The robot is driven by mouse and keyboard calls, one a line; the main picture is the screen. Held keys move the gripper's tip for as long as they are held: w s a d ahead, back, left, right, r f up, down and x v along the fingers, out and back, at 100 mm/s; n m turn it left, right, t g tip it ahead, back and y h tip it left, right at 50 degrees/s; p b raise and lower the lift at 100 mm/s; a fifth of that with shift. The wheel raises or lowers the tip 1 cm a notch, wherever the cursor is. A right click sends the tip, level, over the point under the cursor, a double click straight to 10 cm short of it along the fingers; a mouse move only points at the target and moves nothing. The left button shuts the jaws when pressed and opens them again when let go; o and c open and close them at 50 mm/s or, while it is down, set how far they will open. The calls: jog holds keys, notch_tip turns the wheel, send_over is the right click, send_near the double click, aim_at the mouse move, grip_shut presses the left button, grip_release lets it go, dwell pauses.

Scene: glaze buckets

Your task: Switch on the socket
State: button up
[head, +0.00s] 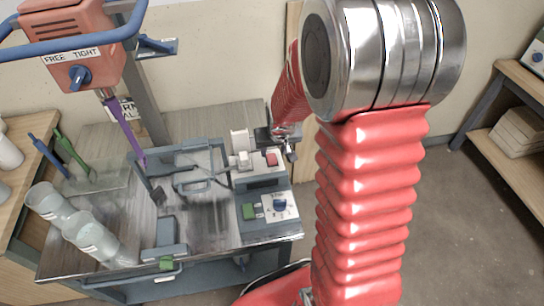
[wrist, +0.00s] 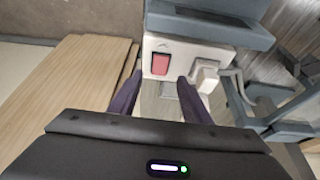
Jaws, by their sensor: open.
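The socket (wrist: 182,46) is a white box with a red rocker switch (wrist: 160,64) and a white plug (wrist: 206,76) in it. In the wrist view it is at the upper middle, and the rocker lies ahead of the gap between my fingertips. In the head view the socket (head: 257,161) stands at the right rear of the cart, with the red rocker (head: 272,159) in sight. My gripper (wrist: 160,78) is open and empty, its dark fingers either side of the rocker's line. Whether a finger touches the socket, and which way the rocker is tipped, I cannot tell.
A mixer (head: 68,50) with a purple shaft is at the left. A wooden board (wrist: 68,80) is beside the socket.

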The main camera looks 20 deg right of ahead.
aim_at(272, 158)
jog(key=shift+x, duration=3.55)
